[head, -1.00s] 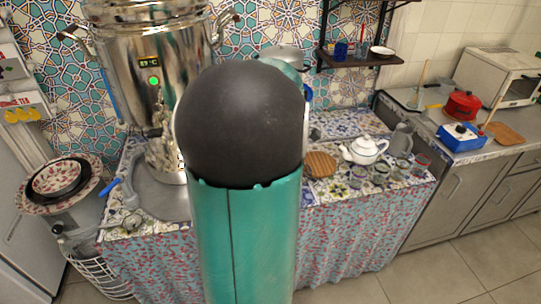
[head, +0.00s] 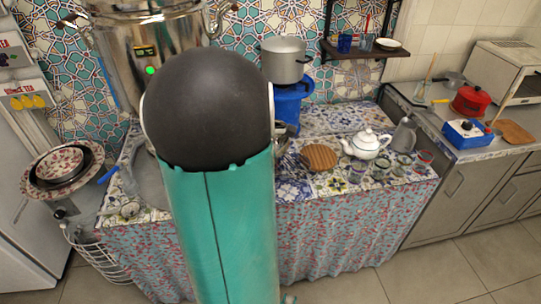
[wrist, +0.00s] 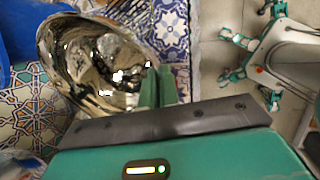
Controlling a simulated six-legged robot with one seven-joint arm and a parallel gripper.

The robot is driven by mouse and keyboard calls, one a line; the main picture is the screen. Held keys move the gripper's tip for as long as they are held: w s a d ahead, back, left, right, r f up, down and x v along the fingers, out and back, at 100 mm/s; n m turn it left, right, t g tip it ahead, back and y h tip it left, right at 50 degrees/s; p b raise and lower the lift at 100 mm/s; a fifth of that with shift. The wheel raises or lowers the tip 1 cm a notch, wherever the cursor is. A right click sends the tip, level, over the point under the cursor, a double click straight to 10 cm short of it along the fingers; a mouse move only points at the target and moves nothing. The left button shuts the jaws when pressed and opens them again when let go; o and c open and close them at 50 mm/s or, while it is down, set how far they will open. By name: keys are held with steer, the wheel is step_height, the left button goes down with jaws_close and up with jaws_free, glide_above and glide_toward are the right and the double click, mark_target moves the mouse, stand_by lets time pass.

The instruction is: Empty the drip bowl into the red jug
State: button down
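The drip bowl (wrist: 95,65) is a shiny metal bowl, large at the left of the wrist view, with its hollow side towards the camera. My gripper (wrist: 158,85) has its two green fingers close together at the bowl's right rim and looks shut on it. In the head view, my arm hides the gripper and most of the bowl; a metallic piece (head: 282,140) shows just right of the arm. The samovar (head: 150,50) stands at the back left with a lit green display. I cannot make out a red jug in either view.
A blue container (head: 290,100) with a grey pot (head: 285,60) above it stands behind my arm. A red pot (head: 472,101) is on the right counter.

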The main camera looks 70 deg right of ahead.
steer(key=shift+w+a+r+g+h, duration=0.2)
steer(key=shift+w+r+g+h, duration=0.3)
steer(key=shift+g, duration=0.4)
steer(key=g+h, duration=0.1)
steer(key=w+r+n+g+h, duration=0.1)
steer(key=shift+w+a+r+g, duration=0.1)
steer(key=shift+a+r+g, duration=0.05)
steer(key=shift+a+g, duration=0.25)
steer(key=shift+w+r, duration=0.1)
steer(key=shift+r, duration=0.05)
steer(key=shift+w+a+r+g+h, duration=0.1)
steer(key=shift+w+g+h, duration=0.2)
steer(key=shift+g, duration=0.2)
steer(key=w+a+r+n+g+h, duration=0.2)
steer(key=w+a+g+h, duration=0.1)
steer(key=w+g+h, duration=0.2)
steer(key=shift+w+g, duration=0.2)
steer(key=shift+g, duration=0.7)
steer(key=shift+a, duration=0.15)
